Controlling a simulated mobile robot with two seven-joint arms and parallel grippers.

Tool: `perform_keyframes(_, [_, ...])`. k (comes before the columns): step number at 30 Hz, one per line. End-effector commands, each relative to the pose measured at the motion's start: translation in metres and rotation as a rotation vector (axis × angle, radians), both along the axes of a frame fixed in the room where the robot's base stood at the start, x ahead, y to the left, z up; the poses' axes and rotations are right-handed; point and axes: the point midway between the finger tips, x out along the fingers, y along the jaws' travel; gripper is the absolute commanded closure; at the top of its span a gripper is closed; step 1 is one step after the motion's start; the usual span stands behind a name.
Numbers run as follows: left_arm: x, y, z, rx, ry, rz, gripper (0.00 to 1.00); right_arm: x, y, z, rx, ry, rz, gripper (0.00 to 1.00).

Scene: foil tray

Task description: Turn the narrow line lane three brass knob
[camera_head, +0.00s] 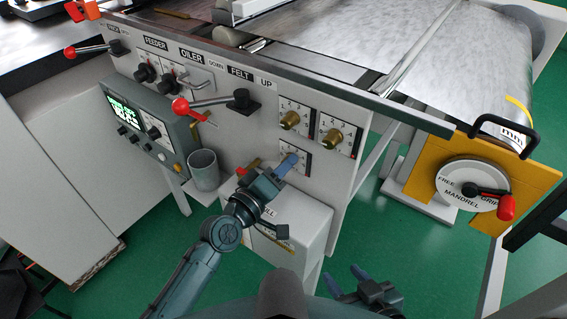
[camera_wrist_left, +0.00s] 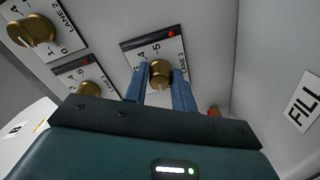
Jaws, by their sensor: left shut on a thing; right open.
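My left gripper (camera_head: 288,165) is at the lower dial plate on the front panel. In the left wrist view, its two blue fingers (camera_wrist_left: 158,92) are on either side of a small brass knob (camera_wrist_left: 160,73), shut on it. This knob sits on a white plate (camera_wrist_left: 136,58) marked LANE 3 with a red dot. In the head view the fingers hide this knob. The knob's exact setting cannot be read. My right gripper (camera_head: 346,279) is open and empty, low in the head view, away from the panel.
Two larger brass knobs (camera_head: 290,119) (camera_head: 333,137) sit above the held one. A red-balled lever (camera_head: 181,106), a grey cup (camera_head: 204,170) and a box with a screen (camera_head: 126,115) are to the left. A FILL box (camera_head: 298,234) stands below. The yellow mandrel plate (camera_head: 528,184) is at right.

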Motion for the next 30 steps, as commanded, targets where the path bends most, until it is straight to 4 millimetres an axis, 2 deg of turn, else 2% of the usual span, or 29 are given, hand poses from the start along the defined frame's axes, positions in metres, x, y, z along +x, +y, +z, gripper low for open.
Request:
perform_keyframes(12, [0.0000,-0.0002,0.0008,-0.228,0.165,0.001,0.97,-0.0022,-0.0012,0.0014,-0.017,0.007,0.008,0.52])
perform_keyframes(30, [-0.0001,-0.0003,0.0004,-0.298,0.216,0.000,0.97,-0.0024,-0.0014,0.0014,-0.021,0.008,0.009,0.52])
